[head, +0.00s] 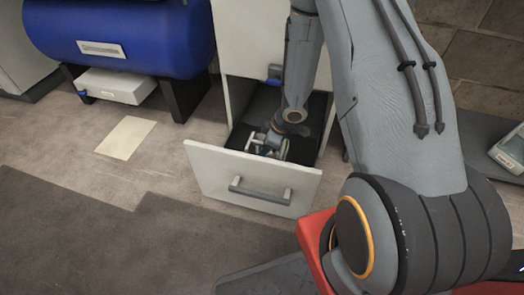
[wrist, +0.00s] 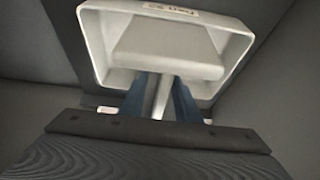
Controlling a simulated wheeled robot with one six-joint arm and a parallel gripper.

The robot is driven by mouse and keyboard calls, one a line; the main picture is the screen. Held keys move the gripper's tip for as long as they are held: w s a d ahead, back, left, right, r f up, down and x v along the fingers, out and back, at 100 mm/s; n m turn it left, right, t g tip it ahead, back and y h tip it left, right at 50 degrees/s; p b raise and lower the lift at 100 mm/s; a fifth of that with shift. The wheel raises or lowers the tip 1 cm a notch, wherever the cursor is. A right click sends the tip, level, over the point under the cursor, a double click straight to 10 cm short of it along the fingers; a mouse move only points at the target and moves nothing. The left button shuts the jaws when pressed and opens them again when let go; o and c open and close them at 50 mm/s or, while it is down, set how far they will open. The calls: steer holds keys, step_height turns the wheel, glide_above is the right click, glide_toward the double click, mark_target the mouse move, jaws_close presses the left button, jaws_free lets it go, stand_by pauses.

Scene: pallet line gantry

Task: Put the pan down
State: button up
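The pan is a pale grey-white, rimmed piece (wrist: 168,42) with a small label on its far rim; the label text is too blurred to read surely. A narrow handle runs from it toward my gripper. My gripper (wrist: 162,98) has its blue fingertips on both sides of this handle, seemingly closed on it. In the head view my gripper (head: 268,142) reaches down inside the open drawer (head: 252,180), with a small pale part of the pan (head: 284,150) beside it. Whether the pan touches the drawer floor cannot be told.
The drawer's dark walls surround my gripper closely. A cabinet front (head: 250,40) rises behind it. A blue tank (head: 120,35) stands at left with a white box (head: 115,85) under it. A beige sheet (head: 126,138) lies on the floor. A device (head: 512,148) sits at right.

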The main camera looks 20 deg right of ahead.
steer(key=p+v, duration=0.7)
steer(key=v, duration=0.5)
steer(key=shift+f, duration=0.1)
